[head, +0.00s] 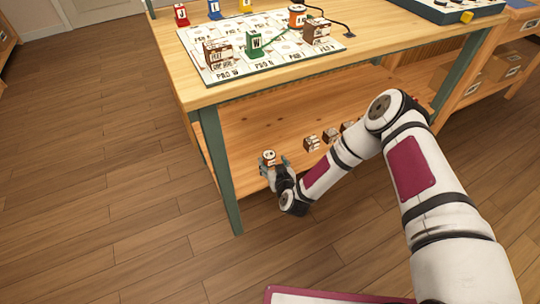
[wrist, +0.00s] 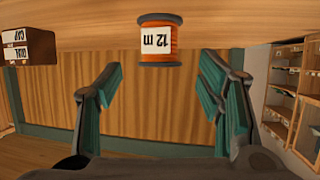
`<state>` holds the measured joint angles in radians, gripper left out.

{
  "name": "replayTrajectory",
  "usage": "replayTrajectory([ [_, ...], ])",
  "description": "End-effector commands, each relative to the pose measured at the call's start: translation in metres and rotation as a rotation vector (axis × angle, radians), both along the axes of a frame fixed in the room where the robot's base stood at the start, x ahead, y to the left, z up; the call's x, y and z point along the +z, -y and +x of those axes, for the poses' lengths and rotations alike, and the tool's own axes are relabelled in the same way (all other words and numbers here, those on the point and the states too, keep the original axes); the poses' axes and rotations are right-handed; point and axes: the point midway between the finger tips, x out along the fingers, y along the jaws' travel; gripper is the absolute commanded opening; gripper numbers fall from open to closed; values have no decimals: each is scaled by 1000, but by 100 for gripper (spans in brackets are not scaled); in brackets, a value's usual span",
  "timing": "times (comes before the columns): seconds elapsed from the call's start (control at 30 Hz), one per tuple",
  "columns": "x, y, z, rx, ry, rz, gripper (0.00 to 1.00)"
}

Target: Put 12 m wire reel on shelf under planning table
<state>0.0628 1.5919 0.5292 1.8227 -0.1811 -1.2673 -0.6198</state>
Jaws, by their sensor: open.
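The 12 m wire reel (wrist: 158,40) is orange with a white label. It stands on the wooden shelf (head: 240,133) under the planning table (head: 185,77), near the shelf's front left, and also shows in the head view (head: 268,157). The wrist view is upside down, so the label reads inverted. My gripper (wrist: 160,82) is open, its fingers apart to either side of the reel's line and the reel just beyond the tips, with a visible gap. In the head view my gripper (head: 277,167) is at the shelf's front edge beside the reel.
Small brown boxes (head: 312,143) sit on the shelf to the right; one shows in the wrist view (wrist: 28,47). A planning board (head: 250,45) with blocks and another orange reel (head: 297,17) are on the tabletop. The table leg (head: 220,170) is left of my gripper.

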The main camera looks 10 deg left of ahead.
Motion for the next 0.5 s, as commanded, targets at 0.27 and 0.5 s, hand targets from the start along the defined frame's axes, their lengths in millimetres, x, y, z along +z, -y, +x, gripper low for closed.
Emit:
replayTrajectory([
  [0.27,21,18,-44,0,-1,-2,61],
  [0.5,26,24,-57,0,0,0,61],
])
